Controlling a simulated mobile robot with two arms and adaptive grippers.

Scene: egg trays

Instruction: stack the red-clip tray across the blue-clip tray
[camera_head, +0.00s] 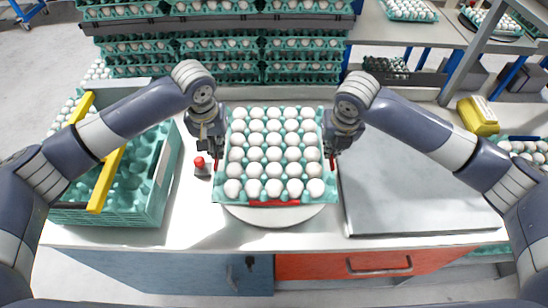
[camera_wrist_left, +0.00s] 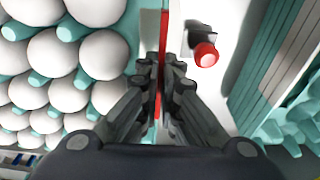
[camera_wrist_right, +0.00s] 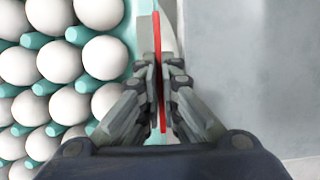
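The red-clip tray (camera_head: 218,195), teal and full of white eggs, is in the middle of the head view, over a round white plate (camera_head: 270,215). I cannot tell whether it touches the plate. A red clip (camera_head: 274,203) shows on its near edge. My left gripper (camera_head: 216,160) is shut on the red clip at its left side, also seen in the left wrist view (camera_wrist_left: 161,75). My right gripper (camera_head: 332,155) is shut on the red clip at its right side, also seen in the right wrist view (camera_wrist_right: 162,75). A tray with a blue strip (camera_head: 524,138) is partly visible at the right edge.
A red button (camera_head: 199,162) stands left of the tray. A teal crate (camera_head: 150,205) with a yellow bar (camera_head: 106,180) is further left. A flat grey panel (camera_head: 415,205) lies to the right. Stacked egg trays (camera_head: 215,45) stand behind. A yellow box (camera_head: 478,115) is at the right.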

